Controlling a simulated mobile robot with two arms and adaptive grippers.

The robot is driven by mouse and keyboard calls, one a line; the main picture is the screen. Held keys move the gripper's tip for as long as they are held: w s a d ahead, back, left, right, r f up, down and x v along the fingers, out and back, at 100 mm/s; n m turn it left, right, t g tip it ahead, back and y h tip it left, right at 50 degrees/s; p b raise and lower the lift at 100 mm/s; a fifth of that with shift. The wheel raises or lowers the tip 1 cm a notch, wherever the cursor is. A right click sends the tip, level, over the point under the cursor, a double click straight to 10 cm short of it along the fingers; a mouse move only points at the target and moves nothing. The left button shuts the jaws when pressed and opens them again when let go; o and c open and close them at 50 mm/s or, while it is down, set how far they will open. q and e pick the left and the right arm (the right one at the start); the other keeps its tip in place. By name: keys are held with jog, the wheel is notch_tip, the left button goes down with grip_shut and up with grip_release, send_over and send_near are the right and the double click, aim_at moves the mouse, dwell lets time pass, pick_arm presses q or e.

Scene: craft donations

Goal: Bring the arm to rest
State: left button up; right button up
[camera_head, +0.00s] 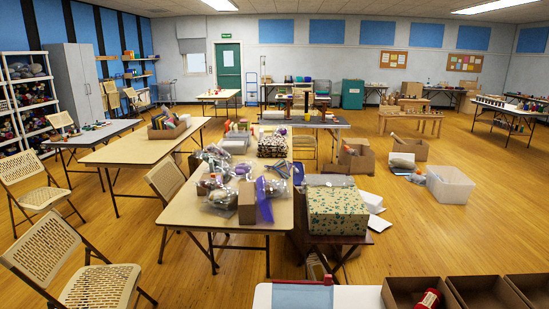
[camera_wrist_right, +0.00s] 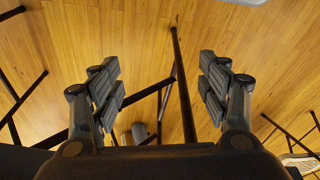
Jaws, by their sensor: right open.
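My right gripper (camera_wrist_right: 158,75) shows in the right wrist view. Its two dark, padded fingers are spread wide apart with nothing between them. Behind the fingers are the wooden floor (camera_wrist_right: 100,25) and dark thin legs (camera_wrist_right: 183,90) of furniture. How far these are from the fingers is hard to tell. Neither gripper shows in the head view, and my left gripper is in no view.
A white surface (camera_head: 355,297) and open brown boxes (camera_head: 480,292), one holding a red item (camera_head: 428,299), are at the bottom. Folding chairs (camera_head: 100,285) stand left. Floor (camera_head: 440,235) shows at right.

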jog(key=s+d+f+b, duration=0.1)
jog(key=s+f+b, duration=0.1)
jog(key=s+f, duration=0.6)
jog(key=s+d+f+g+b, duration=0.1)
jog(key=s+d+f+b, duration=0.1)
jog(key=s+f, duration=0.7)
notch_tip(320, 180, down, 5)
jog(key=shift+s+f, duration=0.1)
jog(key=shift+s, duration=0.05)
